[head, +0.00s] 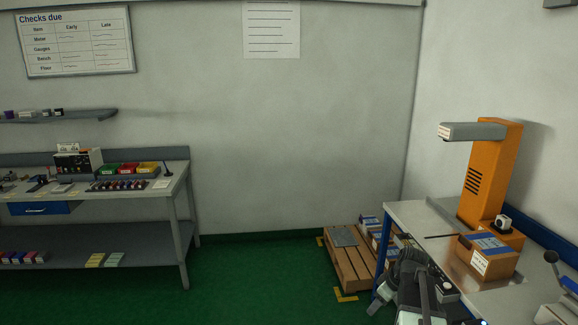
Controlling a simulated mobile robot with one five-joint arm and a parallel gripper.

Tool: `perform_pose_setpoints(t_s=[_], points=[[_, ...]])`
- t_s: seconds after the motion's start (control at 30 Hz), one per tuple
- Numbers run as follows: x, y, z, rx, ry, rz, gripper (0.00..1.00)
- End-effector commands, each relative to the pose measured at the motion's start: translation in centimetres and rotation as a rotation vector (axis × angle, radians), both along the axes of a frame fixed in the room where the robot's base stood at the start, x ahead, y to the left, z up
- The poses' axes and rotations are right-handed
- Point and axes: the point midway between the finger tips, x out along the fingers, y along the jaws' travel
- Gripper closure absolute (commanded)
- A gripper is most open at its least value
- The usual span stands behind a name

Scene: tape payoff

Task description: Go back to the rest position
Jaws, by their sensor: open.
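My arm is folded low at the bottom of the head view, in front of the left end of the right-hand bench. My gripper (378,302) seems to be the pale part at the arm's left side, pointing down, open and with nothing visible in it. It is small and partly covered by my own links, so the finger gap is hard to make out. It hangs apart from the bench top and the carton.
The right bench (413,222) carries an orange machine (492,170) with a grey overhead arm and a carton (488,264) with blue tape. A wooden pallet (350,267) with boxes stands behind. A workbench (150,206) stands left. Green floor (250,280) between is clear.

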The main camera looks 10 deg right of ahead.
Motion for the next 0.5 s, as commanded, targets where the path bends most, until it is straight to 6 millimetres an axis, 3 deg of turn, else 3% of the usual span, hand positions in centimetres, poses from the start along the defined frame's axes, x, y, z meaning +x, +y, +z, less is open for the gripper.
perform_pose_setpoints(t_s=[0.03, 0.1, 0.2, 0.4, 0.43, 0.5], points=[[0.6, 4.9, -0.1, -0.004, 0.020, 0.049, 0.55], [1.0, 10.5, -0.3, -0.009, 0.050, 0.086, 0.55], [0.5, 17.2, -0.6, -0.020, 0.095, 0.111, 0.55], [-3.2, 27.5, -1.0, -0.061, 0.191, 0.055, 0.55], [-4.1, 28.6, -1.1, -0.071, 0.210, 0.020, 0.55], [-5.9, 29.1, -1.2, -0.091, 0.248, -0.099, 0.55]])
